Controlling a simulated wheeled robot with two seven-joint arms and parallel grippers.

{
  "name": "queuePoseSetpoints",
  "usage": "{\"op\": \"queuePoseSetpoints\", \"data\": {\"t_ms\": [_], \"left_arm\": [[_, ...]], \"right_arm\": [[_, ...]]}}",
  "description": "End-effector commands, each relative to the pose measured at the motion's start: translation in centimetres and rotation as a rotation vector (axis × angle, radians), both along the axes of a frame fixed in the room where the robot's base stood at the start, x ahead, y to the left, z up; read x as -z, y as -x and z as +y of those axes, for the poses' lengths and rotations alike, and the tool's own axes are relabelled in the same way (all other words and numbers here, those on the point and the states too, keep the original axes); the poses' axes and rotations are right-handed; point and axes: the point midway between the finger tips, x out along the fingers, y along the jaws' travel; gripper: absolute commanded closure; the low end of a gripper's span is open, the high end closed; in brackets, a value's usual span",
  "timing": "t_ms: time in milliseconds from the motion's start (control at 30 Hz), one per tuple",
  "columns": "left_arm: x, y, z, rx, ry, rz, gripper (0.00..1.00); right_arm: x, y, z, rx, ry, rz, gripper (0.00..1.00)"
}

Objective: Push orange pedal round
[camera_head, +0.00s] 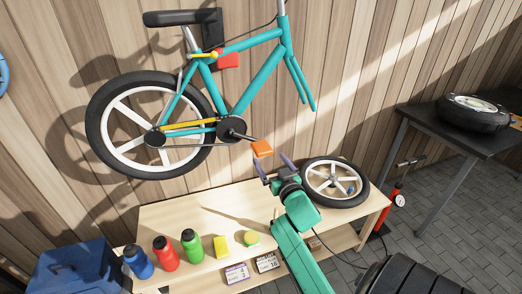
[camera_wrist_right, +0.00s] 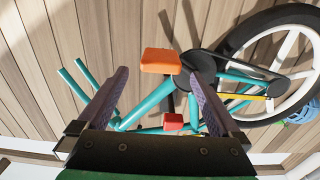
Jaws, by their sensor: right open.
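A teal bicycle frame (camera_head: 262,72) with a rear wheel hangs on the wooden wall. Its orange pedal (camera_head: 262,148) is at the end of the crank, to the lower right of the dark chainring (camera_head: 232,128). My right gripper (camera_head: 273,165) is just below the orange pedal in the head view, open and empty. In the right wrist view the orange pedal (camera_wrist_right: 160,61) shows ahead, beyond and between the two fingertips (camera_wrist_right: 159,80), apart from them. My left gripper is not in view.
A loose wheel (camera_head: 334,182) lies on the wooden bench (camera_head: 160,215) beside my right arm. A blue toolbox (camera_head: 75,270) is at lower left.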

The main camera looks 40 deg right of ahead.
Motion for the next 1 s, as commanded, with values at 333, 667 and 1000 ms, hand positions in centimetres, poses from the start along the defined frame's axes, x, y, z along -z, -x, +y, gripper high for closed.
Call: {"op": "queuePoseSetpoints", "data": {"t_ms": [333,667,1000], "left_arm": [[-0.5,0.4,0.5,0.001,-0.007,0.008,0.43],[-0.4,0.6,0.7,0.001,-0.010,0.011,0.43],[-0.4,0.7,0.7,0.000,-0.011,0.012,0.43]], "right_arm": [[0.0,-5.8,-2.0,-0.001,0.000,0.000,0.00],[0.1,-5.9,-2.0,-0.001,0.000,0.001,0.34],[0.1,-5.9,-2.0,-0.002,0.002,0.002,1.00]]}}
